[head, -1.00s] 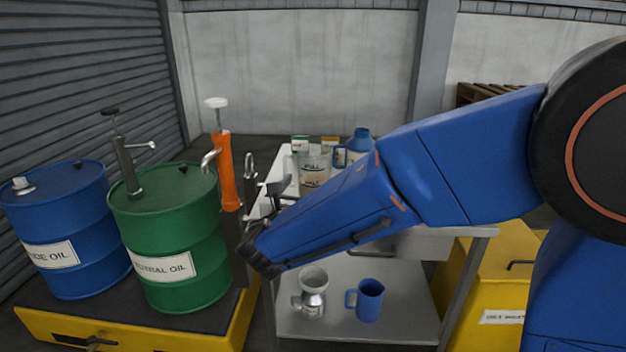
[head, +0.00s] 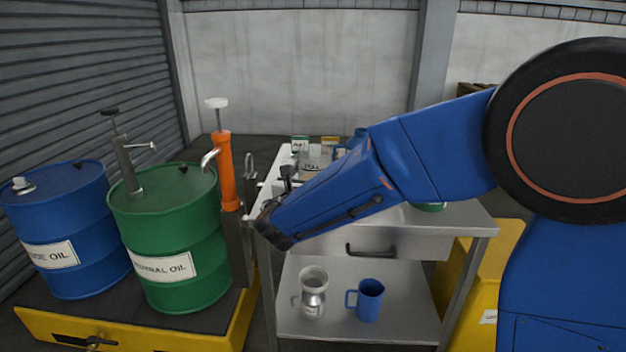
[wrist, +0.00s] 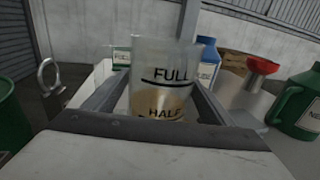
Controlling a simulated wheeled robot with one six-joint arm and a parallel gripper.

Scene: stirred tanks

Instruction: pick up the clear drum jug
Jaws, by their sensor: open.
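The clear jug (wrist: 165,72) stands upright in the middle of the wrist view, with FULL and HALF marks and a tan tint around the HALF mark. My open gripper (wrist: 160,92) has one finger on each side of the jug. I cannot tell whether the fingers touch it. The jug's base is hidden behind the gripper body. In the head view the jug (head: 311,166) shows only in part above my blue arm, on the steel cart top, and my gripper (head: 288,176) is at its left, near side.
A blue jug (wrist: 207,58), a red funnel (wrist: 262,66) and a green jug (wrist: 300,105) stand to the right. A metal hook (wrist: 48,76) rises at the left. The green drum (head: 165,235) and orange pump (head: 226,172) stand left of the cart.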

